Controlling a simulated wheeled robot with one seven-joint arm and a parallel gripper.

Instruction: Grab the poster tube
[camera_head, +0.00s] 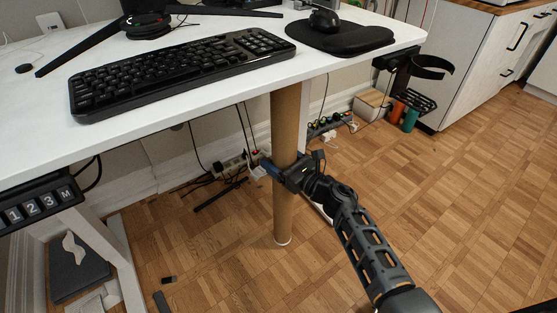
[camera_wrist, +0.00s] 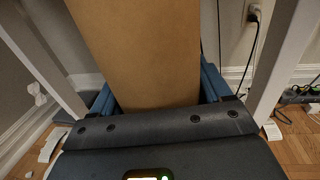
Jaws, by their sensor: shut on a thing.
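The poster tube (camera_head: 285,125) is a brown cardboard cylinder, upright below the front edge of the white desk. Its lower end, with a pale rim, is at the wooden floor; I cannot tell whether it touches. Its top is hidden by the desk. My gripper (camera_head: 280,171) is shut around the tube near its middle height, reaching in from the right. In the wrist view the tube (camera_wrist: 140,50) fills the middle, between the two blue fingers of my gripper (camera_wrist: 158,88).
The desk (camera_head: 200,95) overhangs the tube and carries a keyboard (camera_head: 185,68) and a mouse pad (camera_head: 340,36). Cables and power strips (camera_head: 330,124) lie behind by the wall. A cup holder (camera_head: 428,68) juts from the desk's right end. The floor at right is open.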

